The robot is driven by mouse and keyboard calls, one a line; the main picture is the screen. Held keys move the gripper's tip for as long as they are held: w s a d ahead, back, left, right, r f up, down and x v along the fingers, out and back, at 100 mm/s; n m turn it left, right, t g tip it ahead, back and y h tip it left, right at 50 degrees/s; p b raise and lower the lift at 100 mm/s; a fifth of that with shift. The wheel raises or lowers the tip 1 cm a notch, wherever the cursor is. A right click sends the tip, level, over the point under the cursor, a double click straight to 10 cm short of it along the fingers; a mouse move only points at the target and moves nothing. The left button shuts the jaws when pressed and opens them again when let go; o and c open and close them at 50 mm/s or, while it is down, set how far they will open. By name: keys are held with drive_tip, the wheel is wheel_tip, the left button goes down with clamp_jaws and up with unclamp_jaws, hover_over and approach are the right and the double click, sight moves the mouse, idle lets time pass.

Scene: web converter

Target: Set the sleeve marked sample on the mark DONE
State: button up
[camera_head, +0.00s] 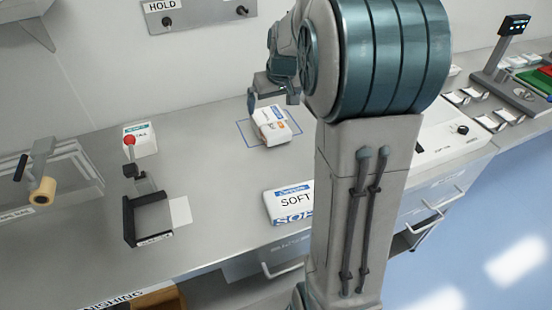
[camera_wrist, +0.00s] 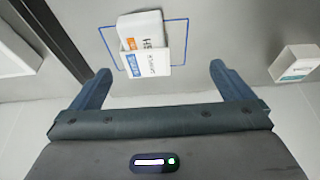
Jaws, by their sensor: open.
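A white sleeve or pack (camera_head: 272,131) with blue and orange print lies inside a thin blue square outline (camera_head: 242,136) on the steel counter. The word DONE is not readable there. My gripper (camera_head: 274,92) hangs above and just behind that pack, apart from it. In the wrist view the pack (camera_wrist: 143,30) lies ahead between my two open fingers (camera_wrist: 160,70), with nothing held. A pack marked SOFT (camera_head: 290,203) lies nearer, partly behind my arm. Another white pack (camera_head: 140,139) stands at the left. I cannot read "sample" on any of them.
A black fixture with a red-knobbed lever (camera_head: 147,215) stands at the left front, and a roller device (camera_head: 45,185) is farther left. A white machine (camera_head: 450,135) and a scanner stand (camera_head: 508,70) are at the right. The counter left of the SOFT pack is mostly clear.

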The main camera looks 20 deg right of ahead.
drive_tip(key=s+a, duration=0.5)
drive_tip(key=s, duration=0.8)
drive_tip(key=s+a+g, duration=0.1)
drive_tip(key=s+a, duration=0.4)
drive_tip(key=s, duration=0.8)
drive_tip(key=shift+f, duration=0.25)
drive_tip(key=shift+a, duration=0.1)
